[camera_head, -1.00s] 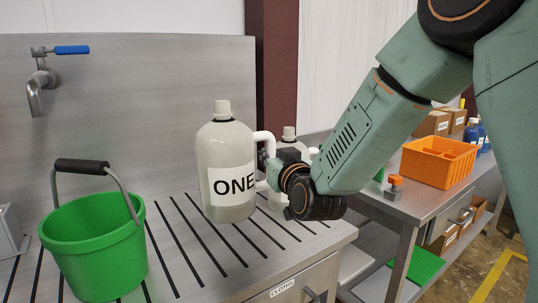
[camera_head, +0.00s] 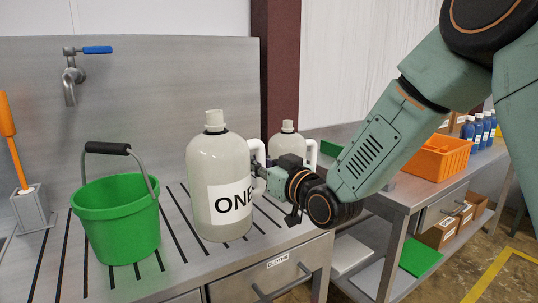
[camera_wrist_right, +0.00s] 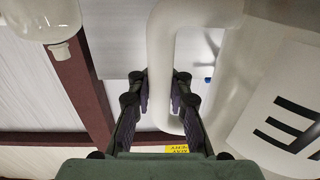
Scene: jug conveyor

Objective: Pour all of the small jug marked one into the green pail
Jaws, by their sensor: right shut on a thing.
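The pale jug marked ONE (camera_head: 215,180) is upright and capped in the head view, over the ribbed drainboard. I cannot tell whether its base touches the board. My right gripper (camera_head: 262,174) is shut on its handle from the right. In the right wrist view the fingers (camera_wrist_right: 160,100) sit on either side of the white handle (camera_wrist_right: 162,60), and part of the label shows on the jug (camera_wrist_right: 285,110). The green pail (camera_head: 118,225) stands open to the left of the jug, its handle (camera_head: 108,148) raised. My left gripper is not in view.
A second pale jug (camera_head: 285,145) stands behind the right gripper, its label hidden. A tap (camera_head: 72,80) is on the back panel. A grey holder with an orange-handled tool (camera_head: 30,205) is left of the pail. An orange bin (camera_head: 437,158) and blue bottles (camera_head: 480,130) are on the right bench.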

